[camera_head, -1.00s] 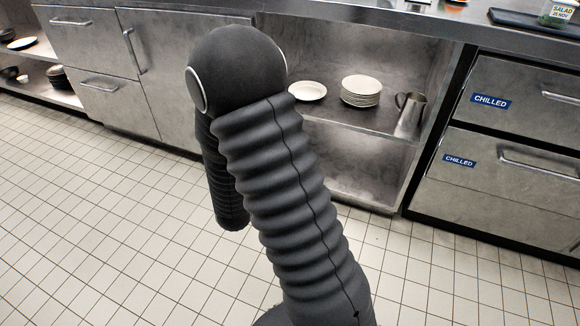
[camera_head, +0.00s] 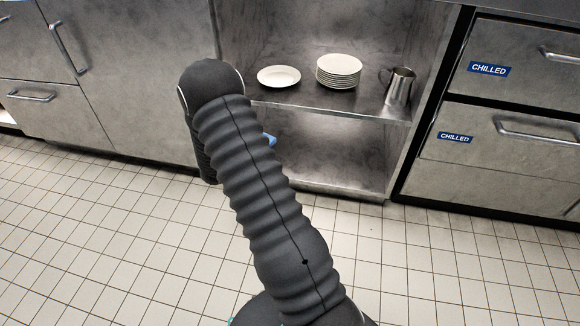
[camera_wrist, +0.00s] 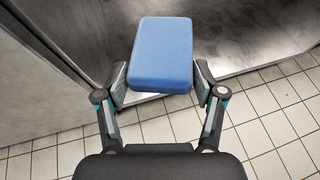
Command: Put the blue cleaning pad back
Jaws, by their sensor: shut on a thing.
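The blue cleaning pad (camera_wrist: 161,52) is a rectangular block held between the two fingers of my gripper (camera_wrist: 160,85) in the wrist view. The fingers press on its left and right sides. Behind it in that view are a metal surface and the tiled floor. In the head view only a small blue part of the pad (camera_head: 270,140) shows beside my arm, in front of the open cabinet's lower part. My arm hides the gripper there.
The open steel cabinet has a shelf (camera_head: 310,98) with a white plate (camera_head: 279,76), a plate stack (camera_head: 339,71) and a metal jug (camera_head: 399,87). The lower compartment (camera_head: 335,165) looks bare where visible. Chilled drawers (camera_head: 500,145) stand to the right. The tiled floor (camera_head: 430,270) is clear.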

